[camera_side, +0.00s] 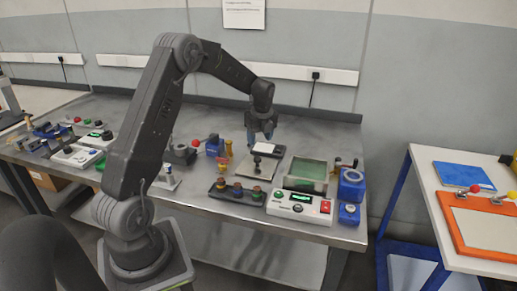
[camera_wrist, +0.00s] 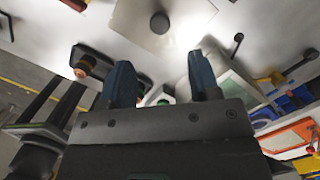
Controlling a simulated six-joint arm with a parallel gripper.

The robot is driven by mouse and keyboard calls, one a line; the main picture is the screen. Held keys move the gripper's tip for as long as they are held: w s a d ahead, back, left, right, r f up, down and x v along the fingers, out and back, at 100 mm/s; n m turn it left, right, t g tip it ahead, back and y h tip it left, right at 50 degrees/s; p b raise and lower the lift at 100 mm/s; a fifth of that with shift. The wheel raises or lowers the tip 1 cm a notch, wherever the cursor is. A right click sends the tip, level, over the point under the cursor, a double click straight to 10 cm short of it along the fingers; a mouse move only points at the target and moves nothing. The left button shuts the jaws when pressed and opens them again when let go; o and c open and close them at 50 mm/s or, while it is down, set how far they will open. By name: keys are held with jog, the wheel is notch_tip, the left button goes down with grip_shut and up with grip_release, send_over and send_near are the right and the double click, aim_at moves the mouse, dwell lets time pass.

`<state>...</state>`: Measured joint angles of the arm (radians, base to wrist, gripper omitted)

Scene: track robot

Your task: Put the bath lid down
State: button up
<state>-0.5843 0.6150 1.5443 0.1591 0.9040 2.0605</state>
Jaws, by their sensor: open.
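The flat pale plate with a dark round knob (camera_side: 257,172), which looks like the bath lid, lies flat beside the bath, to its left in the side view. In the wrist view the lid (camera_wrist: 138,25) shows at the top, knob included. The bath (camera_side: 306,170) has a green-tinted interior and its top looks uncovered; its control box (camera_side: 300,207) stands in front. In the wrist view part of the bath (camera_wrist: 236,82) shows behind the right finger. My gripper (camera_side: 262,134) points down above and behind the lid, apart from it. Its fingers (camera_wrist: 162,82) are open with nothing between them.
A dark block with several knobs (camera_side: 237,192) stands in front of the lid. A white-topped dark device (camera_side: 264,149) is behind it. Blue units (camera_side: 350,186) stand right of the bath. Bench space is tight around the lid.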

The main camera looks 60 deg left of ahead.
jog(key=s+d+r+n+t, duration=0.1)
jog(key=s+d+r+n, duration=0.25)
jog(key=d+r, duration=0.45)
jog(key=s+d+r+n+t, duration=0.25)
jog(key=d+r+n, duration=0.35)
jog(key=d, duration=0.4)
jog(key=s+d+r+n+t+h, duration=0.1)
jog(key=s+d+n+t, duration=0.1)
jog(key=s+d+n, duration=0.6)
jog(key=s+d, duration=0.4)
jog(key=s, duration=0.4)
jog(key=shift+s+r+h, duration=0.4)
